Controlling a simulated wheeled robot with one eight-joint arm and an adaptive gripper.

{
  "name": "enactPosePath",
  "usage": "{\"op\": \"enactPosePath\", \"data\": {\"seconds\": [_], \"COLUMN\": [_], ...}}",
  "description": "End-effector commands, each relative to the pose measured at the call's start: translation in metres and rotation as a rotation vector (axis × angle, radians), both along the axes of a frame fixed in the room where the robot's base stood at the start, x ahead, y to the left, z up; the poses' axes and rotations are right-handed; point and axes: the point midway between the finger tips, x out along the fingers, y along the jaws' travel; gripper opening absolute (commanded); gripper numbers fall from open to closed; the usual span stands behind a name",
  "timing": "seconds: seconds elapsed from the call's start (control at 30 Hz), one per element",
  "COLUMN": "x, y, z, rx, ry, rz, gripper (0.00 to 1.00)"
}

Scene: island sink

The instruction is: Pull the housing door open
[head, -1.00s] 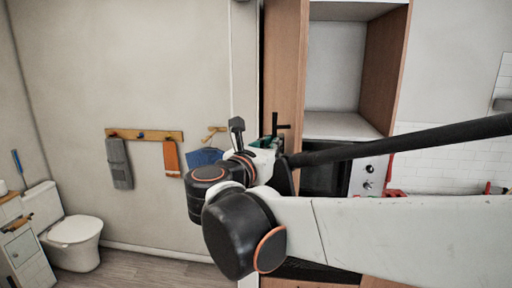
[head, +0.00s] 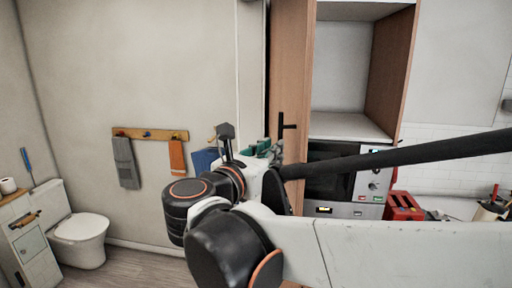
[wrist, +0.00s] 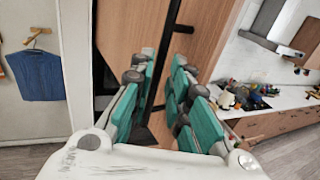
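The tall wooden housing door (head: 291,68) stands at the left of the open wooden niche in the head view. A black handle (head: 281,128) is on it, just above and behind my gripper. My gripper (head: 262,152) is partly hidden by my wrist there. In the wrist view my gripper (wrist: 160,98) has its teal fingers apart, pointing at the wooden door (wrist: 195,38). A slanting dark bar with a short black stub (wrist: 183,28) shows between and beyond the fingers. I cannot tell whether the fingers touch the handle.
An oven (head: 332,168) sits below the niche, with a red appliance (head: 402,207) on the counter to its right. Left are a wall rack (head: 150,135) with towels and a toilet (head: 78,228). The floor before the left wall is clear.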

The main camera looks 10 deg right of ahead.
Motion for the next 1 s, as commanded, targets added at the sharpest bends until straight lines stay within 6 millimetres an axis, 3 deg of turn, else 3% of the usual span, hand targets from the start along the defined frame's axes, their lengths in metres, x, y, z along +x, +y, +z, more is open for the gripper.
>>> {"op": "enactPosePath", "data": {"seconds": [0.2, 0.4, 0.83, 1.0], "x": [-0.032, -0.049, -0.054, -0.045], "y": [0.025, 0.038, 0.041, 0.037], "z": [0.0, 0.0, 0.0, -0.002], "rx": [0.0, 0.001, 0.0, -0.08], "ry": [0.0, 0.0, 0.0, -0.005], "rz": [0.004, 0.002, 0.0, 0.048], "gripper": [0.17, 0.17, 0.17, 0.17]}}
